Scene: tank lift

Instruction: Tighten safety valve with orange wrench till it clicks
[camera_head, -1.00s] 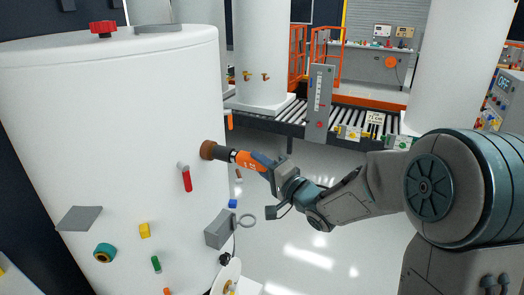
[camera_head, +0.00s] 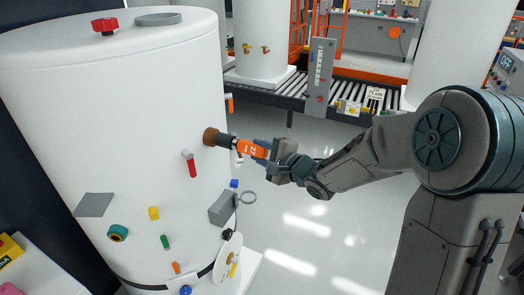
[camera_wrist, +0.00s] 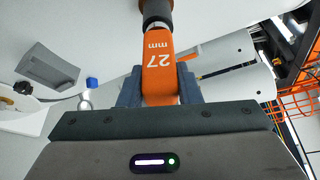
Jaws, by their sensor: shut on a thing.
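The orange wrench (camera_head: 250,148) is held in my gripper (camera_head: 272,150), which is shut on its handle. In the wrist view the wrench (camera_wrist: 157,65) shows "27 mm" between the two fingers of my gripper (camera_wrist: 159,90). Its dark head points at the brown safety valve (camera_head: 210,137) on the side of the white tank (camera_head: 120,130). The head meets the valve or sits right against it; I cannot tell how far it is seated.
A red-handled valve (camera_head: 190,163) sits left of the brown one. A grey box (camera_head: 222,208) with a ring sticks out below. Several small coloured fittings dot the tank. A roller conveyor (camera_head: 300,95) stands behind; the floor right of the tank is clear.

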